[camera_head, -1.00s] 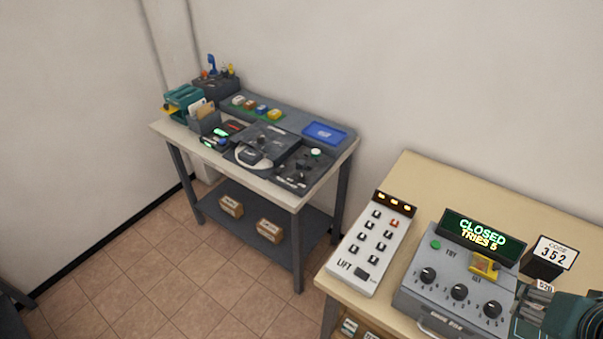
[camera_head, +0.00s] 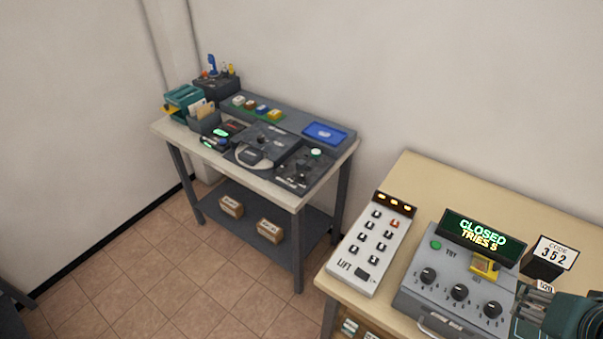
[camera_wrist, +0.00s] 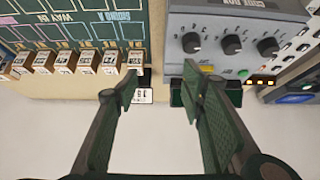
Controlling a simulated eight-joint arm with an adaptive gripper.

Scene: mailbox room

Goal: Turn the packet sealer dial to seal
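On the far table, a dark unit with a pale curved handle (camera_head: 252,155) and a dark panel with small knobs (camera_head: 303,170) stand side by side. Either may belong to the packet sealer; I cannot read a seal label or the dial's setting at this size. My gripper (camera_head: 533,303) is at the lower right of the head view, over the near table and well away from the far one. In the wrist view my gripper (camera_wrist: 162,78) is open, its two green-padded fingers wide apart with nothing between them.
On the near table are a white LIFT keypad (camera_head: 369,245), a grey three-knob box (camera_head: 445,285) reading CLOSED, TRIES 5, and a code 352 sign (camera_head: 555,253). The wrist view shows a green board (camera_wrist: 70,30) with several labelled blocks. Floor (camera_head: 150,270) shows between tables.

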